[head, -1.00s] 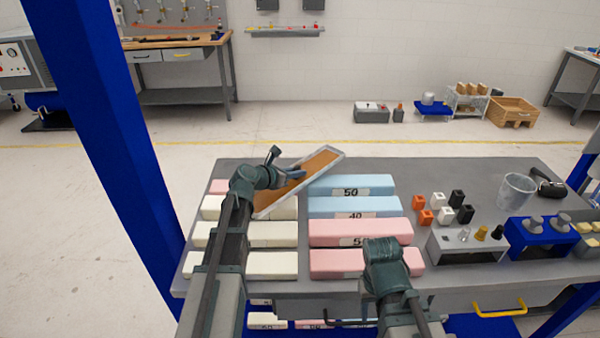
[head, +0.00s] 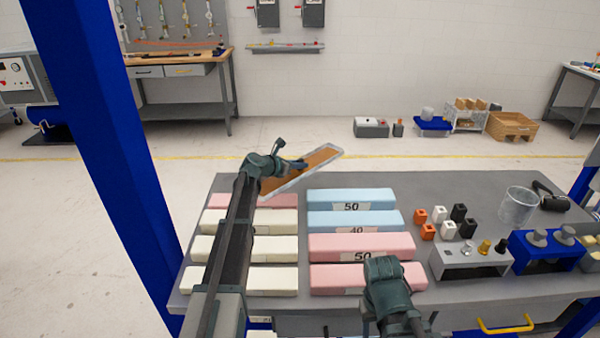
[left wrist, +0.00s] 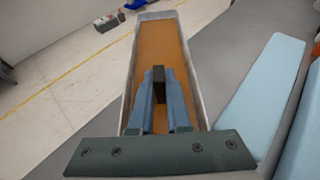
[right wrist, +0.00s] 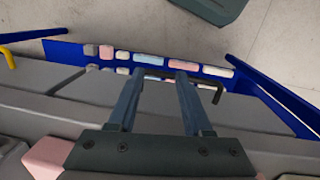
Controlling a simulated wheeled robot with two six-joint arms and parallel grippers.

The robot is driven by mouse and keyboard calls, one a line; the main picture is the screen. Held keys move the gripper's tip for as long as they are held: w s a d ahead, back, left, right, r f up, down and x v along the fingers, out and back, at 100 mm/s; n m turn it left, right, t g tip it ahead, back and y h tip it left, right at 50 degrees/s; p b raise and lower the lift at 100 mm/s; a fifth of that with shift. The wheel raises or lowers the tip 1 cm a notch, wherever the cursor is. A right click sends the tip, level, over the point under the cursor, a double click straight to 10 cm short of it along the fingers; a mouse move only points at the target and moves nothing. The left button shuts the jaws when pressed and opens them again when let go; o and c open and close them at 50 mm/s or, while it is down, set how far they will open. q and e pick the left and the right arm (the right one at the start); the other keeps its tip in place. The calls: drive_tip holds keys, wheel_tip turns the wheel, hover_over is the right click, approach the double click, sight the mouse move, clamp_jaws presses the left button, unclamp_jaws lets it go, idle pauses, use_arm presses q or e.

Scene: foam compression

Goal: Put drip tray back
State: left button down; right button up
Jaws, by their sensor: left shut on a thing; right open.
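The drip tray is a long shallow tray (head: 333,152) with a pale grey rim and a brown inside. In the head view it is held tilted over the far left edge of the table. My left gripper (head: 298,165) is shut on it; in the left wrist view the fingers (left wrist: 158,88) reach into the tray (left wrist: 165,40) around a small dark part, perhaps a handle. My right gripper (right wrist: 160,85) is open and empty. In the head view my right wrist is over the front pink blocks, its fingers hidden.
White, pink and blue foam blocks (head: 352,196) lie in two columns on the grey table (head: 470,185). On the right are small cubes (head: 438,214), a clear cup (head: 517,205), a grey stand (head: 468,262) and a blue stand (head: 545,255). A blue post (head: 110,150) stands left.

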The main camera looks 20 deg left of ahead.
sight(295, 170)
use_arm(q)
drive_tip(key=shift+w+a, duration=0.15)
drive_tip(key=shift+w, duration=0.3)
drive_tip(key=shift+w+a, duration=0.1)
drive_tip(key=shift+w, duration=0.45)
drive_tip(key=f+b, duration=0.3)
drive_tip(key=shift+s, duration=0.2)
drive_tip(key=shift+f+b, duration=0.3)
drive_tip(key=shift+f+b, duration=0.55)
drive_tip(key=c, duration=0.9)
unclamp_jaws()
drive_tip(key=shift+r, duration=0.1)
drive_tip(key=shift+r, duration=0.1)
